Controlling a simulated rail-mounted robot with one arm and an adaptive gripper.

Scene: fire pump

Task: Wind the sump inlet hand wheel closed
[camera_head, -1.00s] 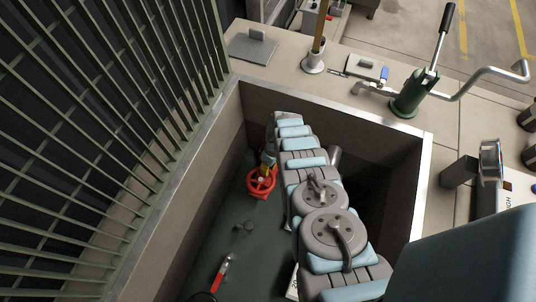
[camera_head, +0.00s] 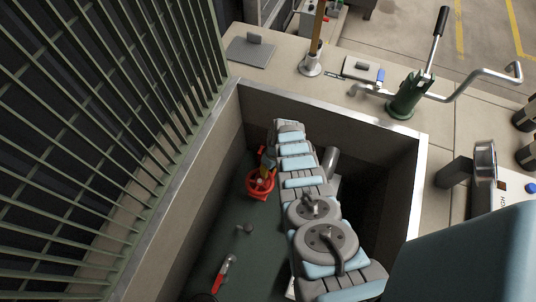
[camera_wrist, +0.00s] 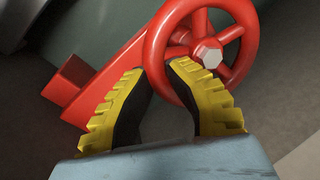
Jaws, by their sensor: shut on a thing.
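The sump inlet hand wheel (camera_head: 260,184) is a red spoked ring low inside the pit in the head view. In the wrist view the hand wheel (camera_wrist: 240,58) fills the upper middle, with a pale hexagonal nut at its hub. A red bar-like bracket runs from behind it to the lower left. My gripper (camera_wrist: 160,70) has yellow fingers with black pads and is shut on the lower left rim of the wheel. The exact contact is partly hidden by the fingertips. In the head view my arm hides much of the gripper.
The pit has a pale metal rim (camera_head: 424,165) and concrete walls close around my arm. A green slatted grate (camera_head: 110,140) stands at the left. A red-handled lever (camera_head: 222,272) lies low in the pit. A green hand pump (camera_head: 405,98) stands on the far ledge.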

